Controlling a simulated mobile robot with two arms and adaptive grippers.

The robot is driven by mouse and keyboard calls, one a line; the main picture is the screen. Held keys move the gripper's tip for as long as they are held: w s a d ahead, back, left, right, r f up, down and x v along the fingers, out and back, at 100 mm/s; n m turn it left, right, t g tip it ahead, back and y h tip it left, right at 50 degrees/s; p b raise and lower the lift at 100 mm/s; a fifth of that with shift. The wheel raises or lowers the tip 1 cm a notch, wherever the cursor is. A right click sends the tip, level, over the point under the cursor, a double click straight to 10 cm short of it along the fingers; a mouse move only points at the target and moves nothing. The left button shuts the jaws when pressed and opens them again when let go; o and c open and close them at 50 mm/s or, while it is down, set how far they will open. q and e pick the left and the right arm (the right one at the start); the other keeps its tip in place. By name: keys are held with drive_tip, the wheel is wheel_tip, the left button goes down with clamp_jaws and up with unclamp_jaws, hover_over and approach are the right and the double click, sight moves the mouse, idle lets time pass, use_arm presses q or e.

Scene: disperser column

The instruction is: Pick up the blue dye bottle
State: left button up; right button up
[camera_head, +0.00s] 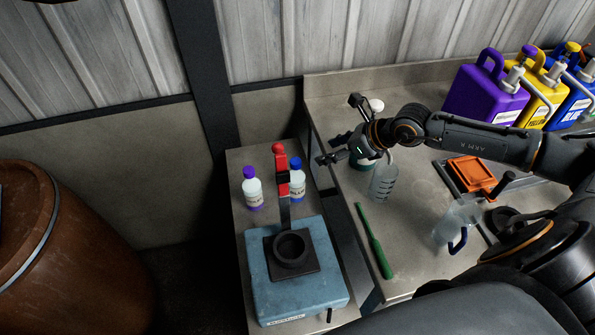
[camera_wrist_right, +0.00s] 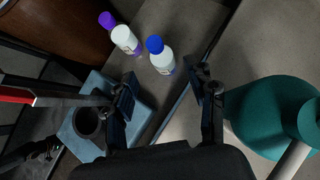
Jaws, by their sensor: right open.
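The blue dye bottle (camera_head: 297,185) is white with a blue cap. It stands upright on the narrow grey bench, partly hidden behind the red and black post of the disperser (camera_head: 300,280). In the right wrist view the blue dye bottle (camera_wrist_right: 162,62) shows clear, beyond and between the fingertips. My right gripper (camera_head: 331,149) is open and empty, to the right of the bottle and apart from it. Its spread fingers (camera_wrist_right: 165,84) also show in the right wrist view. My left gripper is not in view.
A purple-capped bottle (camera_head: 253,190) stands left of the post. A teal container (camera_wrist_right: 268,118) is close to my right gripper. A clear beaker (camera_head: 383,182), green tool (camera_head: 374,240) and orange tray (camera_head: 471,173) are on the right bench. A rusty barrel (camera_head: 75,255) stands left.

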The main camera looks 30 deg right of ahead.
sight(297, 162)
drive_tip(key=x, duration=0.2)
drive_tip(key=p+x, duration=0.1)
drive_tip(key=x, duration=0.2)
drive_tip(key=p+x, duration=0.1)
drive_tip(key=x, duration=0.1)
drive_tip(key=shift+w+a+f, duration=0.15)
drive_tip(key=shift+a+f, duration=0.05)
drive_tip(key=shift+a, duration=0.2)
drive_tip(key=shift+w+a+f, duration=0.1)
drive_tip(key=shift+f, duration=0.1)
drive_tip(key=shift+w+a, duration=0.1)
drive_tip(key=shift+a, duration=0.05)
drive_tip(key=p+x, duration=0.2)
drive_tip(key=x, duration=0.2)
drive_tip(key=shift+a+f, duration=0.1)
drive_tip(key=shift+a, duration=0.1)
drive_tip(key=shift+w+f, duration=0.25)
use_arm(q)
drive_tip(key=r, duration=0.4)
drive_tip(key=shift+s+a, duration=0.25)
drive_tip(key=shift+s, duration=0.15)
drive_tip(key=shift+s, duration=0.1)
use_arm(e)
drive_tip(key=shift+s, duration=0.1)
